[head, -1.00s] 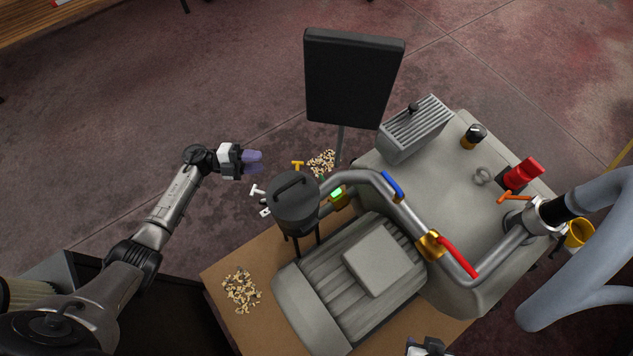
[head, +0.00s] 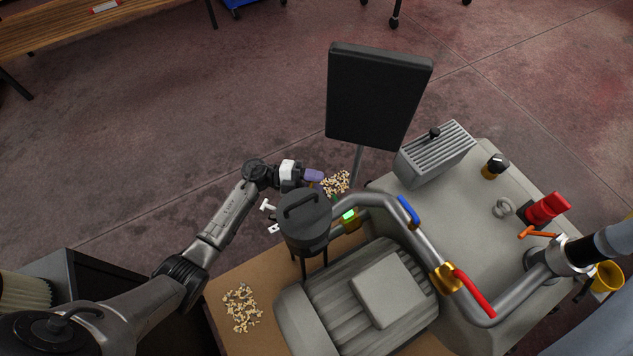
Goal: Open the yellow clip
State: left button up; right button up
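My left gripper (head: 314,176), with purple fingertips, is just above and behind the black lidded pot (head: 305,225). Its fingers overlap in this view, so their opening cannot be told. The yellow clip shows only as a small yellow sliver (head: 312,185) at the fingertips, beside the pot's far side; the gripper hides the rest. I cannot tell whether the fingers touch it. Two white clips, an upper one (head: 267,205) and a lower one (head: 273,229), stick out on the pot's left side.
A dark upright panel (head: 375,98) stands behind the pot. A grey pipe (head: 425,237) with blue and red handles runs to the right over the grey machine (head: 460,200). Small pale pieces lie in heaps, one behind the pot (head: 336,182) and one in front (head: 241,308).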

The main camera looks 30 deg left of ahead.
pick_arm(q)
jog(key=shift+w+d, duration=0.1)
jog(key=shift+d, duration=0.1)
grip_shut()
dwell(0.3)
jog(key=shift+r, duration=0.1)
